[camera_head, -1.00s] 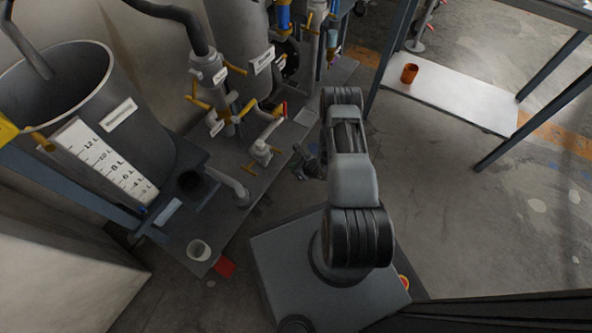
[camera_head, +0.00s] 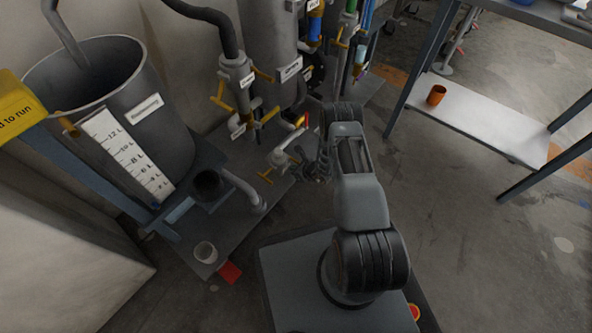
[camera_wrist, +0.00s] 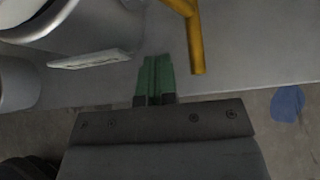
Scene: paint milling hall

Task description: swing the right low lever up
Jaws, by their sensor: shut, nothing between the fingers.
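Several yellow levers sit on the pipework in the head view. One low yellow lever (camera_head: 265,175) is by a pale tap (camera_head: 281,158), left of my gripper (camera_head: 314,168). I cannot tell for certain which is the right low lever. In the wrist view a yellow lever (camera_wrist: 195,42) points downward, ahead and right of my gripper (camera_wrist: 155,72). Its green fingers are together and empty, apart from the lever. Its upper end is cut off by the frame. In the head view my arm partly hides the area behind the gripper.
A grey tank (camera_head: 140,110) with a litre scale stands at the left. A grey cup (camera_head: 205,252) and a red object (camera_head: 230,271) are near the platform's front. A workbench shelf (camera_head: 480,118) with an orange cup (camera_head: 437,95) is at the right. The floor between is clear.

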